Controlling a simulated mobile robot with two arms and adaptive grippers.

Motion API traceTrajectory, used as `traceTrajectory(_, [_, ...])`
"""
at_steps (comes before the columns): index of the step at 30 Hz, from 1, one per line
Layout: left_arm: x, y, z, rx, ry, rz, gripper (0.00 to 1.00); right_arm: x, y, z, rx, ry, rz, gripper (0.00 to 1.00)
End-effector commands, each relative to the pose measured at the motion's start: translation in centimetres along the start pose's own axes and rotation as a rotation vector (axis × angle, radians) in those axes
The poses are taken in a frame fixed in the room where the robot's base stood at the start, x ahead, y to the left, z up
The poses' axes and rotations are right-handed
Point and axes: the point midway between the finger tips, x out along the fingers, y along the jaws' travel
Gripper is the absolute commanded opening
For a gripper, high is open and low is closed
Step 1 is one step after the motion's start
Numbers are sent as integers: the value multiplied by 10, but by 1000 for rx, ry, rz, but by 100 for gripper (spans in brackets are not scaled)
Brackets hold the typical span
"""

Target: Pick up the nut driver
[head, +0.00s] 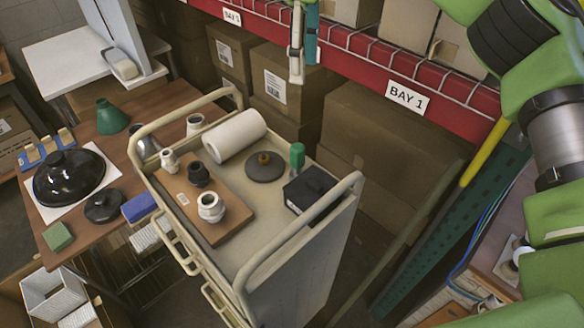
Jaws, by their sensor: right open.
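A small green upright piece (297,155), which looks like the handle of the nut driver, stands near the far right edge of the beige cart's top (240,255). My left gripper is not in view.
The black box (310,190), a dark disc base (265,167), a white roll (234,135) and a brown board (230,232) with sockets share the cart. Raised rails (300,240) bound its ends. A red rack beam (450,108) and cartons stand behind. A wooden table (85,210) is left.

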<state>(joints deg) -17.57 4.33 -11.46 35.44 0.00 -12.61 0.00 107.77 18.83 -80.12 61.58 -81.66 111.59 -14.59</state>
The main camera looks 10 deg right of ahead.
Motion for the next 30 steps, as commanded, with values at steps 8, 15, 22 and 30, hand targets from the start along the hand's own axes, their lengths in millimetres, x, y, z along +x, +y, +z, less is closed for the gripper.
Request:
traceTrajectory(8, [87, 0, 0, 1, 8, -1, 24, 87, 0, 0, 0, 0, 0, 44])
traceTrajectory(15, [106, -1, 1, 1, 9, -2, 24, 108, 0, 0, -1, 0, 0, 44])
traceTrajectory(22, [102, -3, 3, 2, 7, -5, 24, 142, 0, -1, -2, 3, 3, 44])
traceTrajectory(30, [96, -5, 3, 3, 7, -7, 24, 185, 0, 0, -1, 1, 2, 44])
